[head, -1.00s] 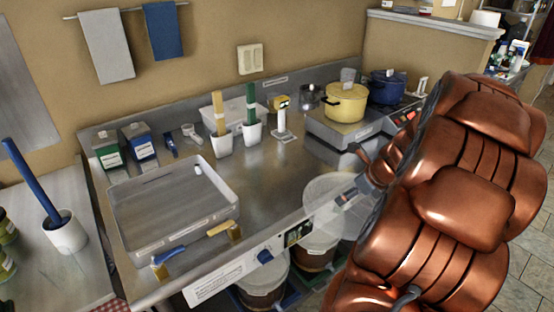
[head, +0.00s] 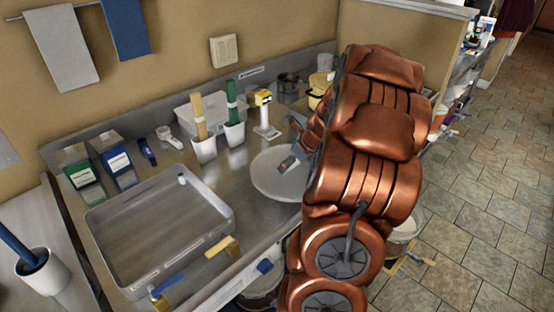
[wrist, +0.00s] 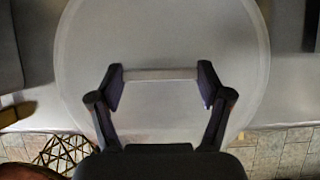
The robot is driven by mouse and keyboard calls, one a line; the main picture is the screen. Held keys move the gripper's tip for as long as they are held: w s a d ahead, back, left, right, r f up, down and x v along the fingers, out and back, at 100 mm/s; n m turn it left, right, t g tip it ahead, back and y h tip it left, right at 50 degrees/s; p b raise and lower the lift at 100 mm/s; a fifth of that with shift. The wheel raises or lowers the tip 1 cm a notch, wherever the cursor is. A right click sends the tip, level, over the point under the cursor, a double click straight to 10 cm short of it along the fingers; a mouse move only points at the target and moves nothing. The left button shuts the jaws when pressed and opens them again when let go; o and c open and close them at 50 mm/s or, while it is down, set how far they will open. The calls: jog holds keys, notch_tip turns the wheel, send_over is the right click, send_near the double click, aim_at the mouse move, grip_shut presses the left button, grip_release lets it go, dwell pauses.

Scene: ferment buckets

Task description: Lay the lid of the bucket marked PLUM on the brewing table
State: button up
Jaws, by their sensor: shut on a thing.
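My gripper (wrist: 162,80) is shut on the bar handle of a round, whitish, translucent lid (wrist: 165,35), which fills the middle of the wrist view. In the head view the lid (head: 268,184) appears level over the front part of the steel brewing table (head: 235,178), right of the grey tray. I cannot tell whether it touches the top. In the head view my arm hides the lid's right side and most of the gripper. No PLUM label is readable. A bucket (head: 402,232) shows low behind my arm, and another (head: 262,290) sits under the table's front edge.
A grey tray (head: 150,262) takes up the left front of the table. White cups with tan (head: 199,118) and green (head: 232,102) handles and a yellow-topped device (head: 263,100) stand behind the lid. A yellow pot (head: 317,92) is farther back.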

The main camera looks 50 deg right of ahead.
aim_at(279, 161)
jog(key=w, duration=0.2)
jog(key=w+p, duration=0.1)
jog(key=w, duration=0.3)
jog(key=shift+w+f+p, duration=0.15)
jog(key=shift+f+p, duration=0.8)
jog(key=shift+f, duration=1.05)
jog(key=shift+f, duration=0.15)
jog(key=o, duration=1.2)
